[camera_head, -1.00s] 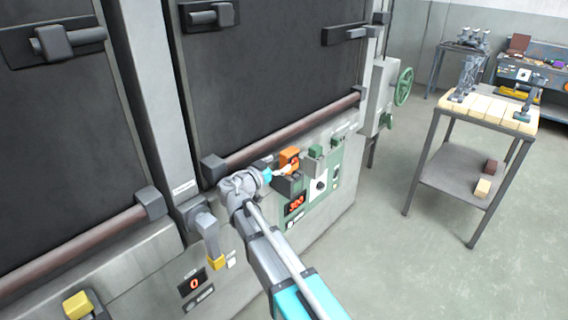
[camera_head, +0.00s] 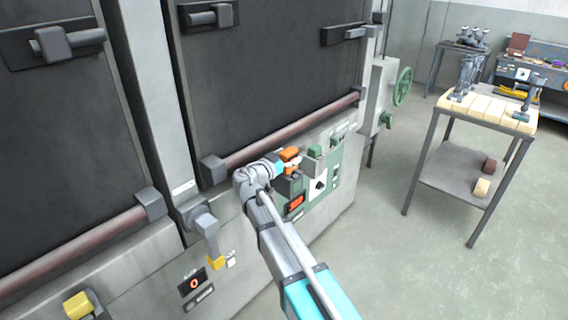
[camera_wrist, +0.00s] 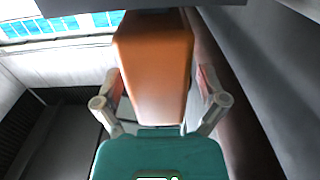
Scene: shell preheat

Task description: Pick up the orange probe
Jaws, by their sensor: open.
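The orange probe (camera_head: 289,154) sits at the front of the right-hand oven's control panel, just below the long brown bar. In the wrist view the orange probe (camera_wrist: 155,65) is a block-like shape filling the upper middle. My gripper (camera_wrist: 162,90) is open, with one finger on each side of the orange block. In the head view my gripper (camera_head: 285,168) is at the probe and partly hides its lower part. I cannot tell whether the fingers touch it.
A green knob or block (camera_head: 315,151) is on the panel right beside the probe. A red number display (camera_head: 296,202) is below. The brown bar (camera_head: 285,135) runs close above. A table (camera_head: 490,110) stands to the right, with free floor between.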

